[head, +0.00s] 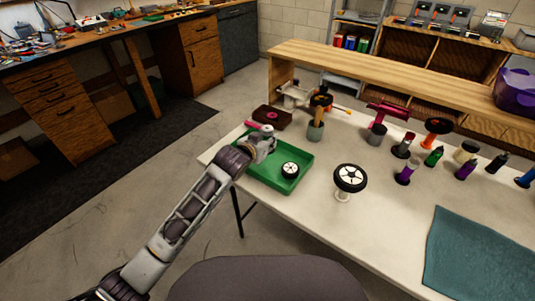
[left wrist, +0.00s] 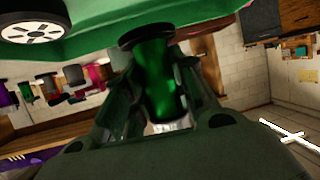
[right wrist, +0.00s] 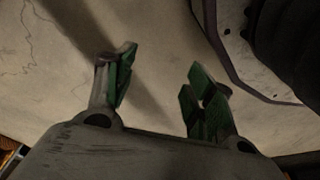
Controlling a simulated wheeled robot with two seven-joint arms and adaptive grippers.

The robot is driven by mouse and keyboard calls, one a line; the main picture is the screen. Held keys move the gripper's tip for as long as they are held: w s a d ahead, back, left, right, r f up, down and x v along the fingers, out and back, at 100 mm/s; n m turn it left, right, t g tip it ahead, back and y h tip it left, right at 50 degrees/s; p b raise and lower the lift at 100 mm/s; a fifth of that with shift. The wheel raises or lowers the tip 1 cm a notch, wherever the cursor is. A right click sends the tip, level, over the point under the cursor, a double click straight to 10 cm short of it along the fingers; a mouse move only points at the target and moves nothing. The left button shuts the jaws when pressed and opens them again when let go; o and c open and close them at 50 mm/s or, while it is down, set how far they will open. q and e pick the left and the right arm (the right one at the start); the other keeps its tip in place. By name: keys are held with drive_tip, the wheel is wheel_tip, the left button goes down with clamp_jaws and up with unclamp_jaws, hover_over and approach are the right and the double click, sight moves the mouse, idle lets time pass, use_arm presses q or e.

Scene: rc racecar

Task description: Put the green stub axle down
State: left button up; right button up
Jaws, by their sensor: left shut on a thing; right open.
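The green stub axle (left wrist: 158,85) is a glossy green cylinder with a dark flange at one end. In the left wrist view it is between the fingers of my left gripper (left wrist: 160,110), which is shut on it. The green tray (left wrist: 230,15) is close to the flange; I cannot tell whether they touch. In the head view my left gripper (head: 264,146) is at the back left of the tray (head: 298,183), and I cannot make out the axle there. My right gripper (right wrist: 155,95) is open and empty over the floor, seen only in the right wrist view.
A white-spoked wheel (head: 289,170) lies in the tray. Another wheel (head: 350,178) sits on a pale stand to the right. Several coloured bottles and parts fill the right back; a teal mat (head: 480,255) lies front right.

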use_arm(q)
drive_tip(key=shift+f, duration=0.7)
use_arm(e)
drive_tip(key=shift+w+a+r, duration=0.1)
drive_tip(key=shift+a+r, duration=0.1)
drive_tip(key=shift+r, duration=0.25)
use_arm(q)
drive_tip(key=shift+f, duration=0.1)
drive_tip(key=shift+f, duration=0.25)
wheel_tip(320, 180, down, 3)
drive_tip(key=shift+r+b, duration=0.2)
drive_tip(key=shift+b, duration=0.25)
drive_tip(key=shift+f, duration=0.45)
use_arm(e)
drive_tip(key=shift+w+a+r, duration=0.15)
drive_tip(key=shift+a+r, duration=0.1)
drive_tip(key=shift+r, duration=0.45)
drive_tip(key=shift+w+a+r, duration=0.15)
drive_tip(key=shift+a+r, duration=0.05)
drive_tip(key=shift+r, duration=0.5)
use_arm(q)
drive_tip(key=shift+f, duration=0.1)
drive_tip(key=o, duration=1.1)
drive_tip(key=shift+c, duration=0.2)
use_arm(e)
drive_tip(key=shift+f, duration=0.15)
